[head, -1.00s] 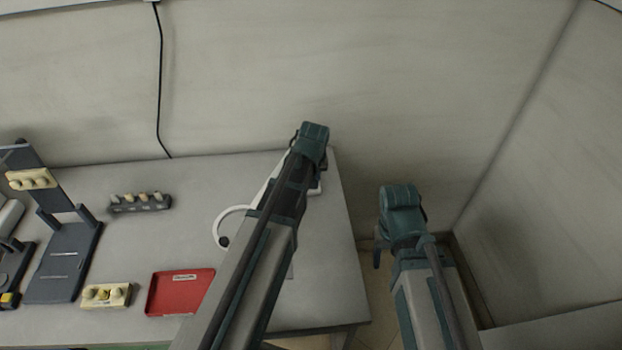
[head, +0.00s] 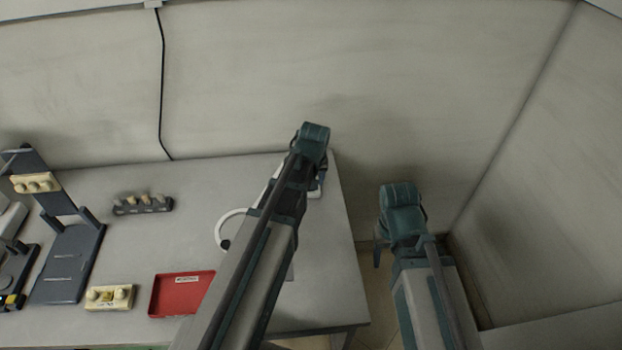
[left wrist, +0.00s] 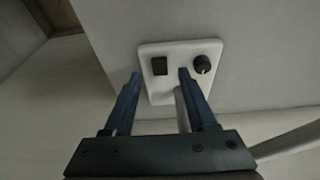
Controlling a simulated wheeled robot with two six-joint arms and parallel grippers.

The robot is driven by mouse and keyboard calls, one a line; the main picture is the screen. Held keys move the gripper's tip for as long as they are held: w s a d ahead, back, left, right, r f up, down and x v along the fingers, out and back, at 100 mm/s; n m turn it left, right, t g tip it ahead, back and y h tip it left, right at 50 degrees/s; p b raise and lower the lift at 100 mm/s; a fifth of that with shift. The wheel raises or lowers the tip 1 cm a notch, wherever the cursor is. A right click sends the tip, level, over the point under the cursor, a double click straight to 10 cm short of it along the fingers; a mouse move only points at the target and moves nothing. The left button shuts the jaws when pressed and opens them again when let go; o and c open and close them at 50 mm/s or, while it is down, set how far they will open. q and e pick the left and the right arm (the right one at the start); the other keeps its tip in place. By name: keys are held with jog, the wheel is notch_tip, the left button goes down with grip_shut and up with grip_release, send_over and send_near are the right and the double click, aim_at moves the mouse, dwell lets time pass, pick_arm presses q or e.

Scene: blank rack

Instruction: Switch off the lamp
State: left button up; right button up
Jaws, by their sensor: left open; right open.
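The lamp's white base plate (left wrist: 182,48) shows in the left wrist view with a black square switch (left wrist: 160,66) and a round black knob (left wrist: 202,64). My left gripper (left wrist: 158,85) is open, its two blue fingers reaching toward the base with the switch roughly between their tips. Contact cannot be told. In the head view, my left arm hides most of the lamp; a white curved piece (head: 224,226), likely its neck, shows left of the arm. My right gripper (head: 379,254) hangs to the right of the table, open and away from the lamp.
The grey table (head: 330,260) carries a red tray (head: 180,293), a cream block with knobs (head: 110,297), a dark rack with several pegs (head: 143,205) and a dark stand (head: 68,262). A wall rises behind, another stands at the right.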

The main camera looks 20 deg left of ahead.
pick_arm(q)
jog(key=p+v, duration=1)
jog(key=v, duration=0.2)
jog(key=shift+p, duration=0.35)
jog(key=s+d+m+g, duration=0.3)
jog(key=s+d+m, duration=0.5)
jog(key=s+d, duration=0.4)
jog(key=s, duration=0.4)
jog(key=shift+f, duration=0.35)
jog(key=shift+d, duration=0.1)
